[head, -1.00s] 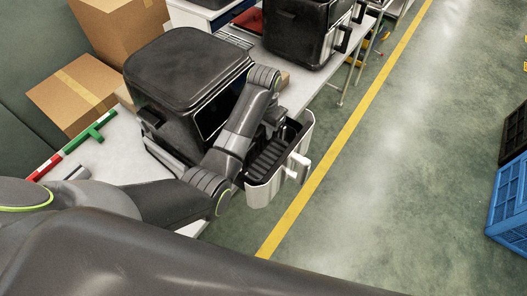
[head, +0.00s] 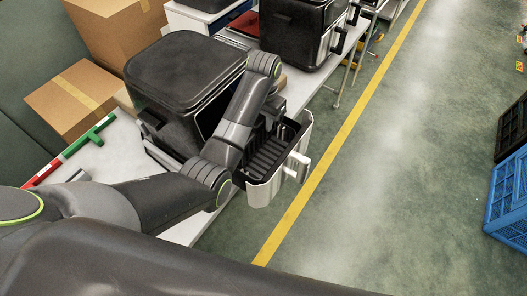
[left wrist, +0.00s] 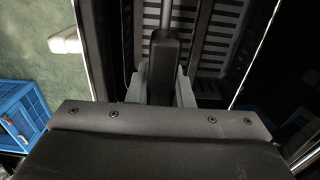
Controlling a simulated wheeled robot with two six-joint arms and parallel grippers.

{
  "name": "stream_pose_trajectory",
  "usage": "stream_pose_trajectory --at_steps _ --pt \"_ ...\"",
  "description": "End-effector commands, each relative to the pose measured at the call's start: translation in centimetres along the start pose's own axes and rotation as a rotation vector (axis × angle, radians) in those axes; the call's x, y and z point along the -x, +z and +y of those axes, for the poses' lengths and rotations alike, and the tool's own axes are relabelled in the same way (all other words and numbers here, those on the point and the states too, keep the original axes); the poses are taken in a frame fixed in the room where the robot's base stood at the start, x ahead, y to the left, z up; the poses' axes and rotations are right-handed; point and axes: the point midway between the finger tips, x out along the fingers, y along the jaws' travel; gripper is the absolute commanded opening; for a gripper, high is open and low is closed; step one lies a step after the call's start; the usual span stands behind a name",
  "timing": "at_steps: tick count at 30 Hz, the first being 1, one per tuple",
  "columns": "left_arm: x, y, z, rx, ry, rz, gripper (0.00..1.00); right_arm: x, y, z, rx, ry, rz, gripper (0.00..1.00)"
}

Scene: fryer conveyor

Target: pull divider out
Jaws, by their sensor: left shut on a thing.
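The air fryer (head: 185,80) is a black box on the white table. Its drawer basket (head: 263,190), with a silver front and a light handle (head: 298,167), is pulled out to the right. My left gripper (head: 273,107) reaches down over the open basket. In the left wrist view, the left gripper (left wrist: 164,85) is shut on the dark upright grip of the divider (left wrist: 166,45). A grey rod extends beyond that grip. Slotted dark panels lie below. How deep the divider sits in the basket cannot be told. My right gripper is not in view.
Cardboard boxes (head: 75,100) stand behind on the left. A red, white and green bar (head: 75,148) lies on the table (head: 115,165). A second black fryer (head: 300,30) stands farther back. A blue crate (head: 508,200) is on the floor at right, beyond open floor.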

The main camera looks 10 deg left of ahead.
Motion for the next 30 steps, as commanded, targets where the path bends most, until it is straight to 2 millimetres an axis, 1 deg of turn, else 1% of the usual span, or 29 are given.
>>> stream_pose_trajectory --at_steps 14,17,24,30 --pt "0.4 -0.1 0.0 0.0 -0.001 0.001 0.0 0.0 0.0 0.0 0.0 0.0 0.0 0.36" --pt "0.9 -0.1 0.0 0.0 -0.001 0.001 0.0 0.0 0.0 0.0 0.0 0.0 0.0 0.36" --pt "2.8 -0.2 0.0 0.001 -0.001 0.003 0.0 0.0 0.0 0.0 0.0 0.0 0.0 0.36" --pt "3.2 -0.1 0.0 0.001 -0.001 0.001 0.0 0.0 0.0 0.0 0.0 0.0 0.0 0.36"
